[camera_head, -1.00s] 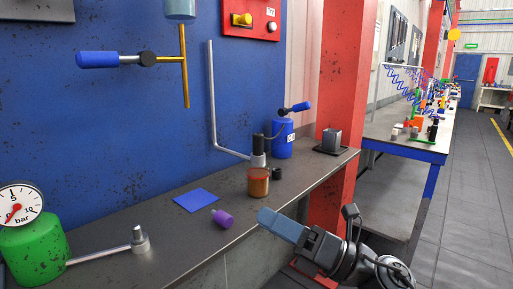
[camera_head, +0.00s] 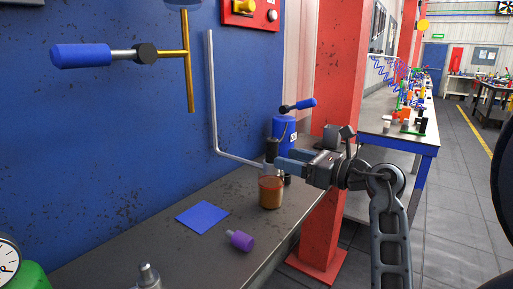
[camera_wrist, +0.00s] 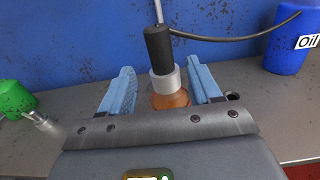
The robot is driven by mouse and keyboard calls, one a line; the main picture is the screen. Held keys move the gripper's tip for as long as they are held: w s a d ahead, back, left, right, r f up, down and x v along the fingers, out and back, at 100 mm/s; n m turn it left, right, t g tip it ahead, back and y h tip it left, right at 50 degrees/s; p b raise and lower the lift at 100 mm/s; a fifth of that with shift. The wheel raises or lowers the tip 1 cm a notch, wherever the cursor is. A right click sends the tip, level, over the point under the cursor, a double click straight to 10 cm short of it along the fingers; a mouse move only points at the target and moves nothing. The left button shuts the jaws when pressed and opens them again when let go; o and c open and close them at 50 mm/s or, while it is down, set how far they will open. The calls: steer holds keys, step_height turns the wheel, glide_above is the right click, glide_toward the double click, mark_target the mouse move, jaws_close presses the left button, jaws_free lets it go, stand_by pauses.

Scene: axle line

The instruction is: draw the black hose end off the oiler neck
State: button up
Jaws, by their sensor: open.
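The amber oiler (camera_head: 270,193) stands upright on the grey bench, and it shows partly in the wrist view (camera_wrist: 171,101). Its pale grey neck (camera_wrist: 165,80) carries the black hose end (camera_wrist: 158,43), a dark upright cylinder that also shows in the head view (camera_head: 271,149). A thin dark hose curves from it towards the blue oil container (camera_wrist: 293,42). My gripper (camera_wrist: 160,66) is open, with its blue fingers left and right of the neck and a gap on both sides. In the head view my gripper (camera_head: 278,165) is level with the neck, at its right.
A bent grey pipe (camera_head: 212,100) runs down behind the oiler. A blue sheet (camera_head: 202,217) and a purple piece (camera_head: 240,240) lie on the bench at its left front. A red post (camera_head: 340,100) stands to the right.

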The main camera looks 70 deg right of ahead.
mark_target(272, 155)
steer(key=shift+x, duration=1.2)
steer(key=p+x, duration=0.1)
steer(key=x, duration=0.4)
steer(key=shift+w+d+f, duration=0.15)
steer(key=shift+w+d, duration=0.05)
steer(key=shift+w, duration=0.1)
steer(key=c, duration=1.1)
